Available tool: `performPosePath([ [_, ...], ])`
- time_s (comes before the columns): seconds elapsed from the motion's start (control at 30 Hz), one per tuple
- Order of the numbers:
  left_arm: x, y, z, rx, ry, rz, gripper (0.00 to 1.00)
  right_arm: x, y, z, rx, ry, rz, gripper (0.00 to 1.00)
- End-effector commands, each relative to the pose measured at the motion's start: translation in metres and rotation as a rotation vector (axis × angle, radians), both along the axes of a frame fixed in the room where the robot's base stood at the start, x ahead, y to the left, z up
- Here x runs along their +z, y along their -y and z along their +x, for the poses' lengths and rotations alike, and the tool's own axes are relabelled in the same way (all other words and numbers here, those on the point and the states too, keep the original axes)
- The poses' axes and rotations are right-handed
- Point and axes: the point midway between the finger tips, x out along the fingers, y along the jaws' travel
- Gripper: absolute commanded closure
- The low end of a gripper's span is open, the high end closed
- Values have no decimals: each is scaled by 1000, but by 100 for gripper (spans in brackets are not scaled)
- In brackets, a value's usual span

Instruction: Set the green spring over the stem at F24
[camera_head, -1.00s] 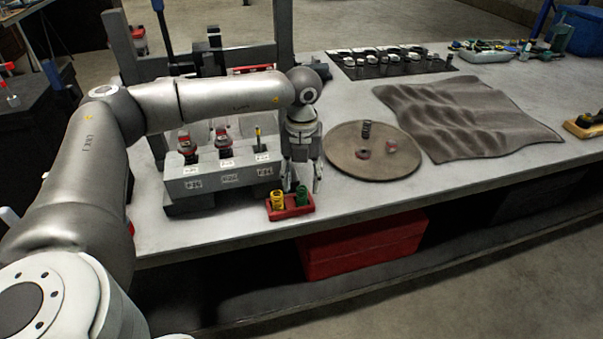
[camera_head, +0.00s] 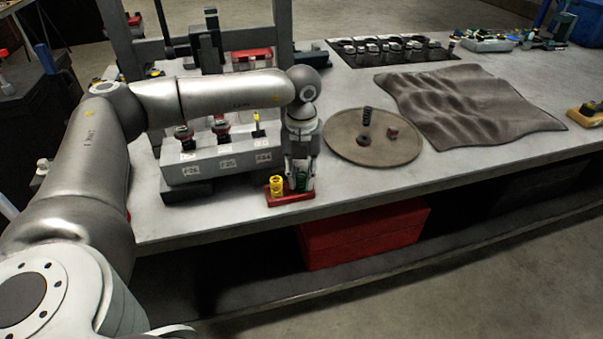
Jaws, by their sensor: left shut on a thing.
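My left gripper (camera_head: 301,178) points down at the small red tray (camera_head: 289,199) and is shut on the green spring (camera_head: 302,184), which is mostly hidden between the fingers. The spring is still at the tray. A yellow spring (camera_head: 276,185) stands upright in the tray just left of the gripper. The grey block (camera_head: 222,174) behind and left of the tray carries three labels; the rightmost one (camera_head: 264,157) appears to read F24. Above it a bare stem with a yellow tip (camera_head: 257,124) stands upright. My right gripper is not in view.
Two red-and-dark assemblies (camera_head: 221,130) (camera_head: 183,138) stand over the block's other stations. A round brown mat (camera_head: 345,150) with small parts lies right of the gripper. A crumpled cloth (camera_head: 465,110) and a black rack (camera_head: 355,60) lie beyond. The bench's front edge is close to the tray.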

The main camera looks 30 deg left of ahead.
Motion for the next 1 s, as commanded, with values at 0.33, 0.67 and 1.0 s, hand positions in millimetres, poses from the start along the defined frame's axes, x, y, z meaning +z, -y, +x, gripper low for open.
performPosePath([
  [0.33, 13, 0, 0, 0, 0, 0, 100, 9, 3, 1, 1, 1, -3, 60],
  [0.67, 29, 0, 0, 0, 0, 0, 100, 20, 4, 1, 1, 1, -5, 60],
  [1.0, 46, 0, 0, 0, 0, 0, 100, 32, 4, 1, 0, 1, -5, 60],
])
